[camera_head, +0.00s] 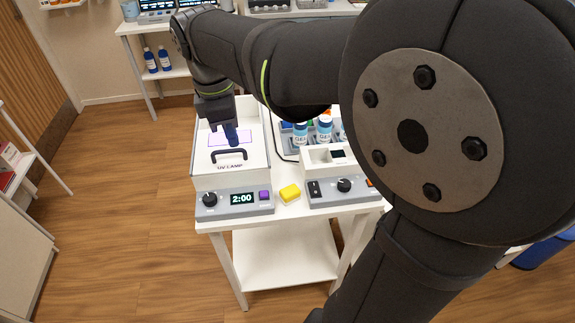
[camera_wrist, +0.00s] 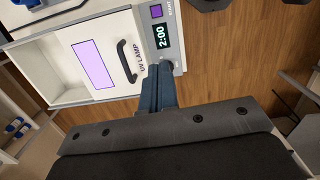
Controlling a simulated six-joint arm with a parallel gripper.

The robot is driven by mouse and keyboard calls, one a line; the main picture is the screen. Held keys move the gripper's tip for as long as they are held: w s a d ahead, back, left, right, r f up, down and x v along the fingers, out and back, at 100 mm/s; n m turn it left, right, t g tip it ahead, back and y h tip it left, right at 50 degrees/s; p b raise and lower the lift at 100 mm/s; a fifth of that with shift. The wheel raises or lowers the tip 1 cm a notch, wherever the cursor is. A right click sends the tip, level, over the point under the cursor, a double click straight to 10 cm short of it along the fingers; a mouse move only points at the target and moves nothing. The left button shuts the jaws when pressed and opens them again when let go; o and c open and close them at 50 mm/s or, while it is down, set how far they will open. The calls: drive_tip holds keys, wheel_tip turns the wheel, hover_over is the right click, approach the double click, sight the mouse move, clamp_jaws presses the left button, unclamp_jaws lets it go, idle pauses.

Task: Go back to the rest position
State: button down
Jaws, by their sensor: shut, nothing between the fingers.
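My gripper (camera_head: 231,134) is shut and empty. In the head view its fingertips are over the lid of the UV lamp box (camera_head: 199,172), just behind the black handle (camera_head: 229,155). In the wrist view my gripper (camera_wrist: 158,70) points at the front part of the same UV lamp box (camera_wrist: 112,87), near its handle (camera_wrist: 127,61). Whether the fingertips touch the lid cannot be told. The lamp's display (camera_head: 242,198) reads 2:00, with a purple button beside it. A purple-outlined window shows on the lid.
A yellow block (camera_head: 290,193) lies on the white table (camera_head: 215,227) between the lamp and a second grey-white device (camera_head: 335,188). Blue-labelled bottles (camera_head: 324,129) stand behind that device. My arm hides much of the right side. A back bench holds more bottles and equipment.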

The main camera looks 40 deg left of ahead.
drive_tip(key=shift+f, duration=0.1)
hover_over(261, 194)
drive_tip(key=s+a, duration=0.2)
wheel_tip(261, 194, down, 14)
drive_tip(key=shift+s+f, duration=0.15)
drive_tip(key=shift+f, duration=0.1)
drive_tip(key=shift+w+d+r, duration=0.2)
drive_tip(key=shift+w+d, duration=0.2)
drive_tip(key=shift+w, duration=0.1)
drive_tip(key=shift+w+d+r, duration=0.2)
drive_tip(key=shift+w+d, duration=0.2)
drive_tip(key=shift+w, duration=0.05)
drive_tip(key=shift+w+d+r, duration=0.1)
drive_tip(key=shift+w+d, duration=0.1)
drive_tip(key=shift+w, duration=0.05)
drive_tip(key=shift+s+a+r, duration=0.1)
drive_tip(key=shift+s+r, duration=0.05)
drive_tip(key=shift+r, duration=0.5)
drive_tip(key=shift+f, duration=0.15)
